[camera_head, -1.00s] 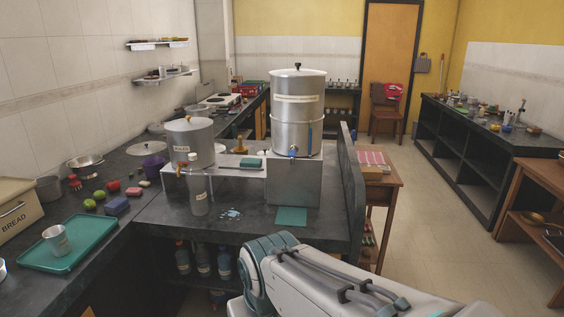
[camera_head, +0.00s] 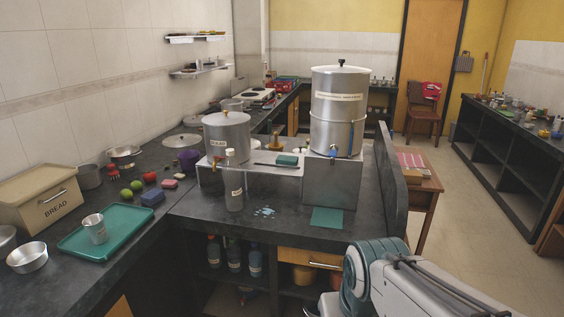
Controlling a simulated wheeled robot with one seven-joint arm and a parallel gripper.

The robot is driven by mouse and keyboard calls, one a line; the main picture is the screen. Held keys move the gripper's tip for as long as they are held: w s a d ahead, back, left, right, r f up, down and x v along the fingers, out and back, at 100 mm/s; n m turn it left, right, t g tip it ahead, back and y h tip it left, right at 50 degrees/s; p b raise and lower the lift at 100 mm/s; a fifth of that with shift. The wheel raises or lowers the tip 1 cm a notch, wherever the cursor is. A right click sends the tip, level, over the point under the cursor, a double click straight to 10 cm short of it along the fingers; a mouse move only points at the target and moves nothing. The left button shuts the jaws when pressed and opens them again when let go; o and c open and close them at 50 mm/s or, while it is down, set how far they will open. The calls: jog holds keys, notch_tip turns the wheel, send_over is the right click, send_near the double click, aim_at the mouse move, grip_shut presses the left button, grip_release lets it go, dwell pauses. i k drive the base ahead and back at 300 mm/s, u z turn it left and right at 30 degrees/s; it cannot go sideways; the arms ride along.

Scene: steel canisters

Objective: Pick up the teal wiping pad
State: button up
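Two teal things could be the wiping pad, and I cannot tell which one it is. One is a thin flat teal square (camera_head: 327,217) lying on the dark counter in front of the steel box under the large canister. The other is a small thick teal block (camera_head: 287,160) on the low raised shelf, left of that canister. Both look unobstructed. My arm enters at the lower right, in front of the counter. My gripper is outside the view.
The large steel canister (camera_head: 338,110) with a tap stands on a steel box (camera_head: 333,182). A smaller canister (camera_head: 227,137) and a grey bottle (camera_head: 234,185) stand to the left. A dark upright panel (camera_head: 391,180) edges the counter's right side. A teal tray (camera_head: 75,240) holds a metal cup.

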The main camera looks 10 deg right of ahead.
aim_at(281, 160)
jog(key=u, duration=0.75)
jog(key=i, duration=1.75)
jog(key=z, duration=0.8)
jog(key=i, duration=0.55)
jog(key=z, duration=0.6)
